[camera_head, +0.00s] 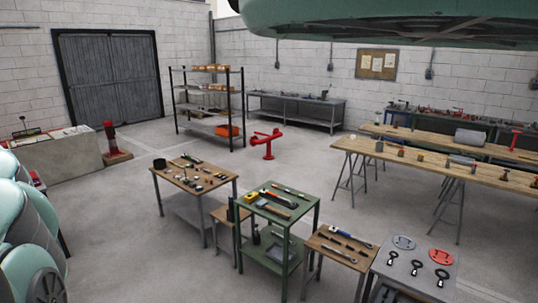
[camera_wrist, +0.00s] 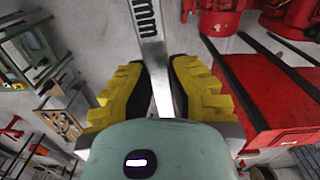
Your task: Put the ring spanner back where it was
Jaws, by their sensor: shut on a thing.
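My gripper (camera_wrist: 157,66) shows in the wrist view, its two yellow-padded fingers shut on a long, flat silver shank with dark markings, which I take to be the ring spanner (camera_wrist: 148,28). The shank runs up past the fingertips and out at the top edge, so its far end is hidden. The gripper and the spanner do not show in the head view. There, a small wooden table (camera_head: 318,262) at lower right holds several long tools. A green table (camera_head: 243,223) beside it holds a yellow device (camera_head: 251,197) and other tools.
A grey table (camera_head: 398,287) with a red disc (camera_head: 441,257) and black ring-ended pieces stands at lower right. A wooden table (camera_head: 165,177) with small parts stands left of the green one. In the wrist view, red equipment (camera_wrist: 255,105) is at right. Open floor (camera_head: 130,240) lies at left.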

